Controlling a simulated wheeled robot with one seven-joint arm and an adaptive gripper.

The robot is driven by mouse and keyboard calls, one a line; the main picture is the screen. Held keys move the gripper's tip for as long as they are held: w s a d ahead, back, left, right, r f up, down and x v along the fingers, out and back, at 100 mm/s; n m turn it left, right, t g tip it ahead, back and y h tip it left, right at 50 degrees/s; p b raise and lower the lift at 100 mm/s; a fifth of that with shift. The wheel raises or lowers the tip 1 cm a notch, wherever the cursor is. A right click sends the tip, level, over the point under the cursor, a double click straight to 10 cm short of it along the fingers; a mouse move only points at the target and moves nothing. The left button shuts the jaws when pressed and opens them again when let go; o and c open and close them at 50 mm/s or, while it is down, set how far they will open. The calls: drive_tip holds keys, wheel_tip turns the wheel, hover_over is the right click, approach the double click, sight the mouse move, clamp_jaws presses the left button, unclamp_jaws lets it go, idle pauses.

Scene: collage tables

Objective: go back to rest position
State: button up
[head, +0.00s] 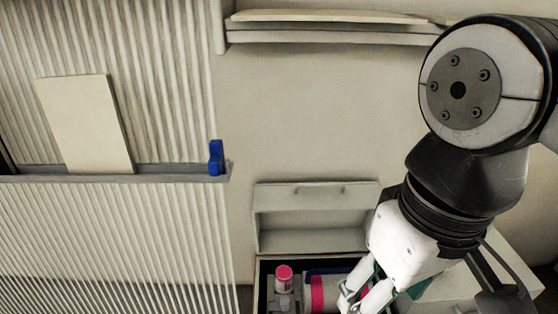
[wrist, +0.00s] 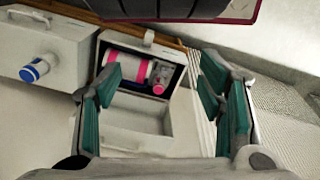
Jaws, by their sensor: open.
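My gripper (wrist: 160,95) is open and empty in the wrist view, with green pads on both fingers. In the head view my gripper (head: 358,298) points down at the lower right, in front of an open case (head: 258,278). The case also shows in the wrist view (wrist: 140,125), between and beyond my fingers. A white and pink cylinder (wrist: 128,66) and a small pink-capped bottle (wrist: 160,78) lie in the case. The bottle (head: 284,280) shows its pink cap in the head view. My finger partly hides the cylinder (head: 318,293).
A closed grey case (wrist: 50,48) with a blue-capped white cylinder (wrist: 36,69) on it is at the left of the wrist view. In the head view, a ledge (head: 180,172) holds a pale board (head: 85,125) and a blue clip (head: 216,158). A shelf (head: 330,32) is above.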

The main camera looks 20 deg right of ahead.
wheel_tip(320, 180, up, 27)
drive_tip(key=t+p, duration=0.3)
drive_tip(key=p, duration=2.2)
drive_tip(key=shift+d+t, duration=0.25)
drive_tip(key=shift+t, duration=0.15)
drive_tip(key=shift+w, duration=0.1)
